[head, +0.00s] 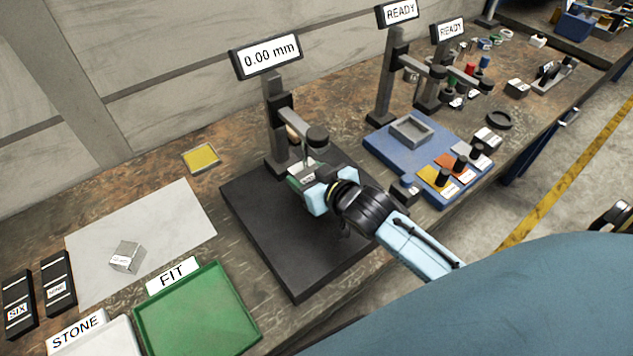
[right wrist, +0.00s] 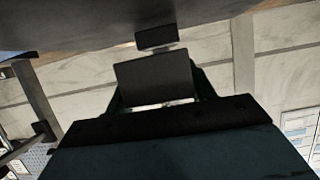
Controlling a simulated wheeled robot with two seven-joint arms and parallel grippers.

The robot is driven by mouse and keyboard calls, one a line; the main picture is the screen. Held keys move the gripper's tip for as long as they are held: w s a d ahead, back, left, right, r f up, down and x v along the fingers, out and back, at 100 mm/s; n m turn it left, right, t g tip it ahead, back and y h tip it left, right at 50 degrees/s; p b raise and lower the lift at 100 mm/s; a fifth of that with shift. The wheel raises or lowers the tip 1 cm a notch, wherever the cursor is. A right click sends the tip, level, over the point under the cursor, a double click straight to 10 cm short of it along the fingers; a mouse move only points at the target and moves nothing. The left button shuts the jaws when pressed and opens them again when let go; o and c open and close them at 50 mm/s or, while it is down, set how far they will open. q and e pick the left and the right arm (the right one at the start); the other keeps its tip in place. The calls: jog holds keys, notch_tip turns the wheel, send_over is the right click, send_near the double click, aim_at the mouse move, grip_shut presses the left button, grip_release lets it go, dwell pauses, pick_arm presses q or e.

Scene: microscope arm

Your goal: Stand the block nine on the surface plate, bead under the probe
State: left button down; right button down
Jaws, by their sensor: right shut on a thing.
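My right gripper (head: 306,187) reaches in over the black surface plate (head: 292,262) and is shut on a small pale block (head: 308,172). The block is in front of the stand's column, close below the probe (head: 317,137). Its label is too small to read surely, so I cannot confirm it is block nine. The fingers partly hide it, and I cannot tell whether it touches the plate or whether its bead is under the probe tip. The stand's display (head: 266,56) reads 0.00 mm. My left gripper is not in view.
A silver block (head: 125,257) lies on a white sheet (head: 188,222). Black cases marked SIX (head: 18,305) and NINE (head: 58,283), a green FIT tray (head: 197,310) and a STONE tray (head: 105,340) are nearby. A blue board (head: 385,143) with blocks stands right of the plate.

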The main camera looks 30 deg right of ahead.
jog(key=shift+s+f, duration=0.1)
jog(key=shift+f, duration=0.4)
jog(key=shift+f, duration=0.6)
jog(key=c, duration=0.5)
grip_release()
jog(key=shift+s+f, duration=0.2)
jog(key=shift+f, duration=0.15)
jog(key=shift+r, duration=0.15)
jog(key=v, duration=0.6)
jog(key=r+p+v, duration=0.1)
jog(key=v, duration=0.5)
jog(key=shift+w+r, duration=0.1)
